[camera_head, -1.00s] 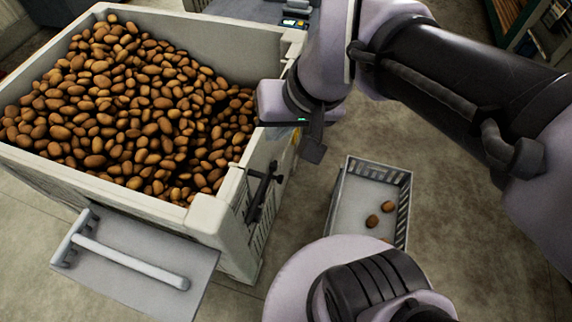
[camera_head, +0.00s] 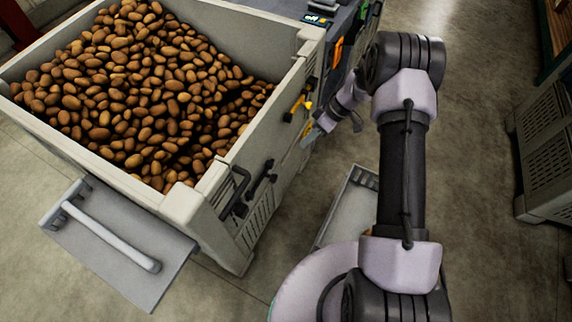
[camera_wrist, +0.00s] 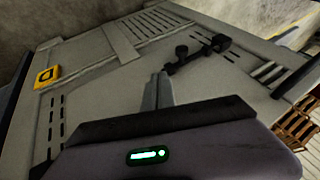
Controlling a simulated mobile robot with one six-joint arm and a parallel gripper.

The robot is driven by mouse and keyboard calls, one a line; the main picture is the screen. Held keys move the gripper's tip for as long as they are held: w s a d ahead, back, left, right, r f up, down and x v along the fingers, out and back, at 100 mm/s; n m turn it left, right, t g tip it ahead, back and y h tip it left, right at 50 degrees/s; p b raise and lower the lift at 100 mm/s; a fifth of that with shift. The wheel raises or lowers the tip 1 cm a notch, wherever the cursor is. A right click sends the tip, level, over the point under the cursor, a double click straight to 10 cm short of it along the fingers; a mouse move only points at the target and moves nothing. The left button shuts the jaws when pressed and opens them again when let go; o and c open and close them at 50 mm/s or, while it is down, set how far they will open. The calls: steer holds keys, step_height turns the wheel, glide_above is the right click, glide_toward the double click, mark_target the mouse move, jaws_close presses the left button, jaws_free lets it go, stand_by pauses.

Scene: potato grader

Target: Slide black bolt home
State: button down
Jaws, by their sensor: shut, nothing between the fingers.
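The black bolt (camera_head: 262,180) sits on the light grey end panel of the potato bin (camera_head: 205,212). In the wrist view the bolt (camera_wrist: 200,52) lies above and right of my fingertips, with a knob at its left and a block at its right. My gripper (camera_head: 309,138) is beside the bin's right side, apart from the bolt in the head view. In the wrist view my gripper (camera_wrist: 161,78) is shut and empty, its fingers pointing at the panel. I cannot tell how far the bolt is slid.
A black bent handle (camera_head: 236,191) stands left of the bolt, and a yellow handle (camera_head: 300,103) is farther back. A shelf with a grey bar (camera_head: 110,236) juts out at the front left. A low grey crate (camera_head: 345,210) is on the floor beneath my arm.

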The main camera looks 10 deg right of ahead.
steer(key=s+a+f+b, duration=0.4)
steer(key=a+f, duration=0.4)
steer(key=shift+f+b, duration=0.4)
